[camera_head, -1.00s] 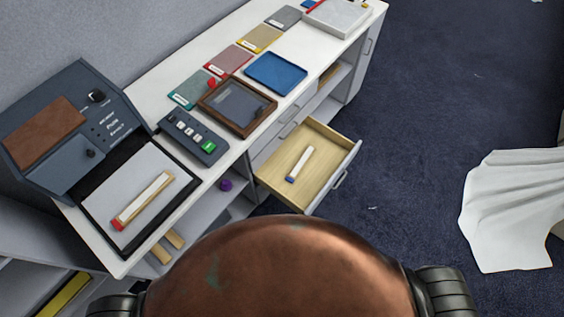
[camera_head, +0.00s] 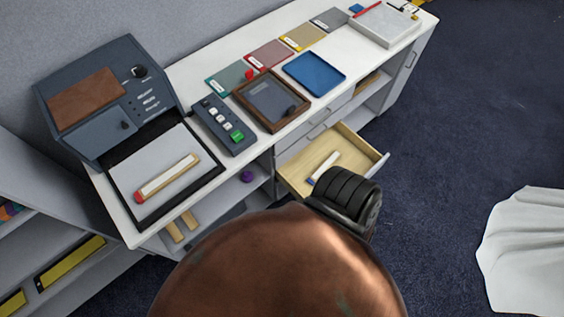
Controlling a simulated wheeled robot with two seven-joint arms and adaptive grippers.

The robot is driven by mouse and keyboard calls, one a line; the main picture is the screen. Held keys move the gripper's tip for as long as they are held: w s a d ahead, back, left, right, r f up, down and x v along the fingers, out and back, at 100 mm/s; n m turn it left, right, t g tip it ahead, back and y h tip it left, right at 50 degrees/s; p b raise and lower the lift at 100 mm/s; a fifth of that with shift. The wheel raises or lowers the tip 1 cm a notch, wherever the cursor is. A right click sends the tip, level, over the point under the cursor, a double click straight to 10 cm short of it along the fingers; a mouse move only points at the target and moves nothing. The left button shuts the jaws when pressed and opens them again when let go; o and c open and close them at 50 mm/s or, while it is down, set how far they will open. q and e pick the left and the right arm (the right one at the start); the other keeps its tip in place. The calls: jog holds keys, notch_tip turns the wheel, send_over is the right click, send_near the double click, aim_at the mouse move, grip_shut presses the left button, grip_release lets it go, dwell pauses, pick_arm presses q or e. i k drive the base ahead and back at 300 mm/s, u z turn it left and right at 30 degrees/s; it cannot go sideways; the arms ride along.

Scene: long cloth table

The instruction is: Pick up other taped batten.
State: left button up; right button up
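One batten (camera_head: 168,178), pale wood with a white strip and a red end, lies slantwise on the light plate of the dark blue-grey machine (camera_head: 105,98) at the left end of the white counter. A second batten (camera_head: 326,164), white with a blue end, lies in the open wooden drawer (camera_head: 355,146) below the counter front. My black ribbed body part hides part of the drawer. Neither batten is held. Neither of my grippers is in view.
A button box (camera_head: 225,125), a brown framed tray (camera_head: 270,100) and a blue tray (camera_head: 314,73) stand on the counter. Wooden pieces (camera_head: 183,226) and a purple thing (camera_head: 247,176) are on the shelf below. A white cloth (camera_head: 530,250) drapes at right. The dark carpet between is clear.

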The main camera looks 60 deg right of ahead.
aim_at(333, 160)
jog(key=u, duration=0.55)
jog(key=k, duration=1.4)
jog(key=z, duration=0.5)
